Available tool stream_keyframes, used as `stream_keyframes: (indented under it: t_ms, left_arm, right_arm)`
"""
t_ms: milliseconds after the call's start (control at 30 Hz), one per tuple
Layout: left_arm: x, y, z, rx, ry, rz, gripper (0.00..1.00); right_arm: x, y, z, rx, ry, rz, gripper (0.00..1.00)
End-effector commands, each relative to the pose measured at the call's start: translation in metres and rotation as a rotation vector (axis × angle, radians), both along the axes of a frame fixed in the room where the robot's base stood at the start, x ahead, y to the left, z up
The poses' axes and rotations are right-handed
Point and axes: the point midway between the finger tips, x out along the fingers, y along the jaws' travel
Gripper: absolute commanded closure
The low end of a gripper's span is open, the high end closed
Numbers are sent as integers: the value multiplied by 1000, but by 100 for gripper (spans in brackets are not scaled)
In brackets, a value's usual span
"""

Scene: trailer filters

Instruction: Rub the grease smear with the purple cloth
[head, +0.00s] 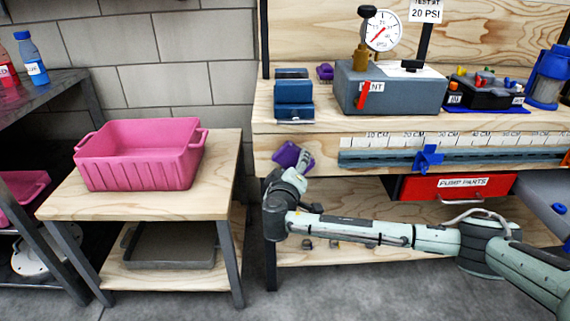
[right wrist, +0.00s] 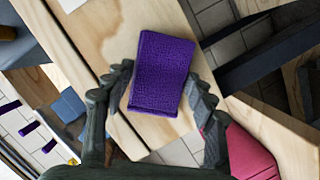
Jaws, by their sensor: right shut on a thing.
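The purple cloth (head: 287,154) is a folded pad in my right gripper (head: 298,168), in front of the workbench's front edge near its left end. In the right wrist view the cloth (right wrist: 163,72) lies between the two dark fingers of my right gripper (right wrist: 162,92), which are shut on it. The cloth's textured flat face is in view, and wooden surface shows behind it. I cannot make out a grease smear in either view. My left gripper is out of view.
The workbench (head: 320,122) carries blue boxes (head: 293,95), a grey gauge block (head: 388,90) and a small purple object (head: 325,72). A pink bin (head: 140,155) stands on the low wooden table (head: 85,208) at left. A red drawer (head: 455,187) sits under the bench.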

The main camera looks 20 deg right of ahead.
Motion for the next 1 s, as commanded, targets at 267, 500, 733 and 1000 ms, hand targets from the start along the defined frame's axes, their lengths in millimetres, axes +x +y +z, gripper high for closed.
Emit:
stream_keyframes:
  t_ms: [267, 500, 733, 1000]
  left_arm:
    - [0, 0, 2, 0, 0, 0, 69]
    - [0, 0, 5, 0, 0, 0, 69]
    - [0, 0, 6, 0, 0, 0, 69]
    - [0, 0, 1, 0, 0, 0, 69]
  right_arm:
    - [-3, -11, 0, 0, 1, -1, 67]
    - [-7, -32, 0, 0, 1, -3, 67]
    - [-11, -42, 0, 2, 0, -1, 67]
    - [-6, -28, -1, 2, -2, 0, 67]
